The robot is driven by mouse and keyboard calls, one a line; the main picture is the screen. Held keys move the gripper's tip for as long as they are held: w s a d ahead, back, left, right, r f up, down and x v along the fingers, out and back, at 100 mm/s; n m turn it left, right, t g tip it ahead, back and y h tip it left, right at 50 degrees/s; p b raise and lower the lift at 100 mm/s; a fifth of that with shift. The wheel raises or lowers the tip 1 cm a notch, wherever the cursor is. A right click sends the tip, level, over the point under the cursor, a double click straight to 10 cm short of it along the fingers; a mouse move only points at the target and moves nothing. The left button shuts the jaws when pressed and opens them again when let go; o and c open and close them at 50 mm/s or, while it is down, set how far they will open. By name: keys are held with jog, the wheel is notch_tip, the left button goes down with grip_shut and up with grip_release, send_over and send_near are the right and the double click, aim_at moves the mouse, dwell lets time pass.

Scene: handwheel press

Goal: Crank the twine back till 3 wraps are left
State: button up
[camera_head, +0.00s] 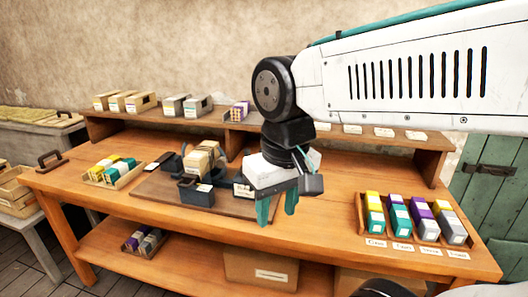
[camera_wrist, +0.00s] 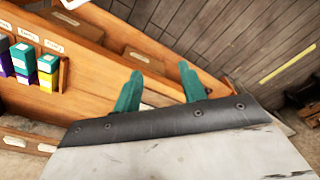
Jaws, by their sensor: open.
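My gripper (camera_head: 277,207) hangs over the front part of the wooden workbench, just right of a dark blue device (camera_head: 195,192) on a brown board (camera_head: 150,192). Its teal fingers are apart with nothing between them; they also show spread in the wrist view (camera_wrist: 160,80). The device holds or carries a tan block (camera_head: 203,158). I cannot make out any twine, wraps or crank handle on it. My gripper and wrist hide part of the bench behind them. The device does not show in the wrist view.
Boxes (camera_head: 125,101) line the raised back shelf. Bare bench top lies between gripper and rack.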

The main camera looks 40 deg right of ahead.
jog(key=w+d+r+m, duration=0.2)
jog(key=w, duration=0.4)
jog(key=w+d+r+m, duration=0.1)
jog(key=w+r+m, duration=0.1)
jog(key=w, duration=0.4)
jog(key=m+g, duration=0.1)
jog(key=m, duration=1.2)
send_over(247, 150)
notch_tip(247, 150, down, 11)
jog(key=shift+r, duration=0.1)
jog(key=shift+w+d+f, duration=0.15)
jog(key=shift+d+f, duration=0.05)
jog(key=shift+f, duration=0.15)
notch_tip(247, 150, down, 8)
jog(key=shift+r, duration=0.25)
grip_shut()
